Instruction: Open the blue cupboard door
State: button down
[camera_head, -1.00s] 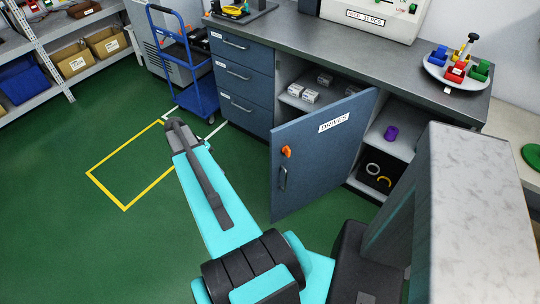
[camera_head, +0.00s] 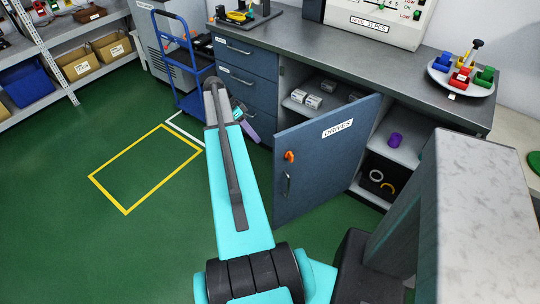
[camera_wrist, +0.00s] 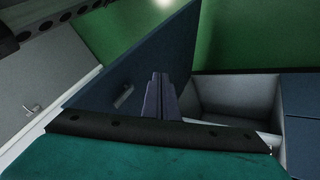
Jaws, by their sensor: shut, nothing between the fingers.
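The blue cupboard door (camera_head: 322,158), labelled DRIVES, stands partly open, swung out from the bench. Its outer face shows a dark bar handle (camera_head: 286,184) and an orange latch (camera_head: 290,156) above it. In the wrist view the door (camera_wrist: 150,48) is a dark blue panel behind and beside the fingers. My gripper (camera_head: 251,135) is left of the door's free edge in the head view, near the drawers. In the wrist view my gripper (camera_wrist: 160,77) is shut and empty. Whether it touches the door cannot be told.
Small boxes (camera_head: 313,102) sit on the shelf inside the cupboard. Blue drawers (camera_head: 246,84) stand left of the opening. A blue trolley (camera_head: 187,75) is behind my arm. A yellow floor outline (camera_head: 126,212) lies on clear green floor at left. A coloured-block tray (camera_head: 440,76) stands on the bench.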

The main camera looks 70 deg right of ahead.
jog(key=shift+f, duration=0.1)
jog(key=s+a+f+p, duration=0.2)
jog(key=s+f+p, duration=0.2)
jog(key=s+f, duration=0.3)
jog(key=shift+s+a+f, duration=0.15)
jog(key=shift+s+f, duration=0.25)
jog(key=shift+s, duration=0.65)
jog(key=shift+s+a, duration=0.1)
jog(key=shift+a, duration=0.1)
